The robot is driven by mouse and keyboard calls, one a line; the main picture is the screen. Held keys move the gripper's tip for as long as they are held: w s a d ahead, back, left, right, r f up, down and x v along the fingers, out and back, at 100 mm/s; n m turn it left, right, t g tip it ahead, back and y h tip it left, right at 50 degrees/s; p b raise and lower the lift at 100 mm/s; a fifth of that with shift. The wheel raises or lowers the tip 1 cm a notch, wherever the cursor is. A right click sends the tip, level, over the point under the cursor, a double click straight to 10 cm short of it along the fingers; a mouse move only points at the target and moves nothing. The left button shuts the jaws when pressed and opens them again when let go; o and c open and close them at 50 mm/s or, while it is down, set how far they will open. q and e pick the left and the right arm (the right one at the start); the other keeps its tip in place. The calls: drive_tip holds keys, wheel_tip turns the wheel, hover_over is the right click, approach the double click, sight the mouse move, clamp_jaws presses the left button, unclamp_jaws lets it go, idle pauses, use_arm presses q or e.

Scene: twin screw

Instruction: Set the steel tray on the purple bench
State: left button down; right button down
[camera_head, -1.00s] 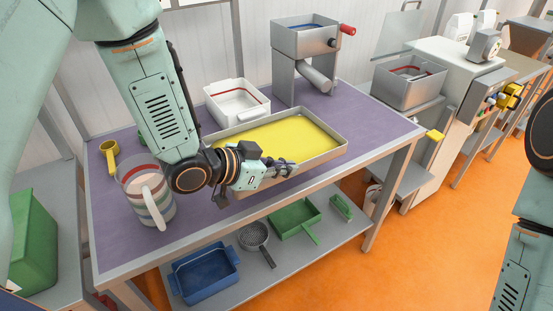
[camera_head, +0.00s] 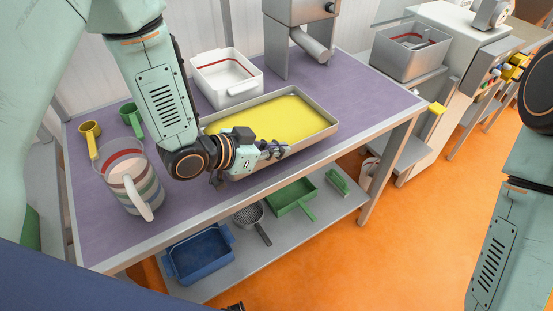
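The steel tray (camera_head: 325,109) is a shallow grey pan with a yellow inside. It lies over the middle of the purple bench (camera_head: 378,92), near the front edge, and looks level. Whether its underside touches the bench top is hidden. My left gripper (camera_head: 279,151) is at the tray's near rim, with its fingers closed around that rim. The wrist and forearm cover the tray's left near part.
A blue pan (camera_head: 201,256) and green dustpan (camera_head: 291,195) lie on the lower shelf.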

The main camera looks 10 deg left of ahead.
sight(276, 161)
use_arm(q)
drive_tip(key=shift+w+d+f, duration=0.15)
drive_tip(key=shift+d+f, duration=0.05)
drive_tip(key=shift+f, duration=0.3)
drive_tip(key=f, duration=0.3)
drive_tip(key=shift+a+b, duration=0.3)
drive_tip(key=shift+f, duration=0.25)
drive_tip(key=shift+d, duration=0.2)
drive_tip(key=shift+f, duration=0.1)
drive_tip(key=c, duration=1.8)
unclamp_jaws()
drive_tip(key=shift+s+a, duration=0.15)
drive_tip(key=shift+s, duration=0.05)
drive_tip(key=shift+o, duration=1.4)
drive_tip(key=shift+w+f, duration=0.1)
drive_tip(key=shift+w, duration=0.05)
